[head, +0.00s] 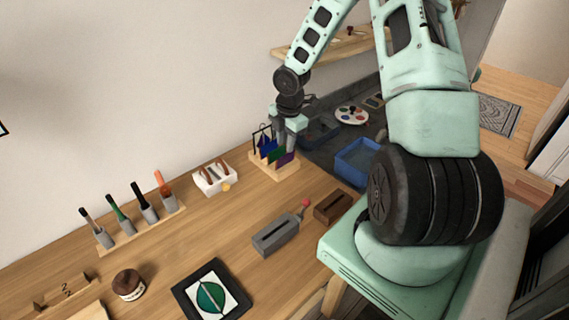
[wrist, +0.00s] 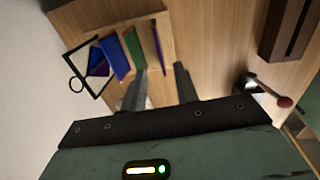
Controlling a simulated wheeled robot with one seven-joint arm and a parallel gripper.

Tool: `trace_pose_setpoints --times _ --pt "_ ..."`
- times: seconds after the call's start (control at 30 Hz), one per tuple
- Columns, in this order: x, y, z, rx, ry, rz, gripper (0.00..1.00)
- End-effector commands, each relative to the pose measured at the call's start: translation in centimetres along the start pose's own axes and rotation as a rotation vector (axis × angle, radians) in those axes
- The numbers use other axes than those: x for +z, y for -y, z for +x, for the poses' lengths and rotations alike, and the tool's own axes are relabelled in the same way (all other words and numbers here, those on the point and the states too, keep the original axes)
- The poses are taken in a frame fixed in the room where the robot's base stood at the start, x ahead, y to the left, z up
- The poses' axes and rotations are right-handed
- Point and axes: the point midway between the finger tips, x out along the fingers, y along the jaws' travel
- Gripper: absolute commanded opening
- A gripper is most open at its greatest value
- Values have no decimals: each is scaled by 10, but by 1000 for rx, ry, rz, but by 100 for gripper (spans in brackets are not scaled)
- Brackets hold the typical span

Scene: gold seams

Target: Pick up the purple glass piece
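The purple glass piece (head: 285,160) stands at the right end of a wooden rack (head: 262,172) in the head view. In the wrist view it shows nearly edge-on as a thin purple strip (wrist: 158,46). My gripper (wrist: 161,70) is open, with one fingertip on each side of the line of the purple piece. The strip shows just beyond the fingertips, and nothing is visibly held. In the head view my gripper (head: 286,146) is over the right end of the rack, and whether it touches the piece cannot be told.
A green piece (wrist: 134,46) and a blue piece (wrist: 114,57) stand beside the purple one. A black-framed panel (wrist: 95,67) is at the rack's far end. A blue tray (head: 357,162) is to the right. A grey block (head: 277,236) with a red-knobbed lever is in front.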

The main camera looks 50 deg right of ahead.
Motion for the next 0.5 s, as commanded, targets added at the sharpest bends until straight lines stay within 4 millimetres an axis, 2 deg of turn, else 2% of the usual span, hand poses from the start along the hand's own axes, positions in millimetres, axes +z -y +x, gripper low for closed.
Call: trace_pose_setpoints --times 0.1,0.33,0.5 --pt "0 0 15 -1 0 0 30" --pt "2 1 30 -2 0 0 30" --pt "7 2 56 -2 -1 0 30"
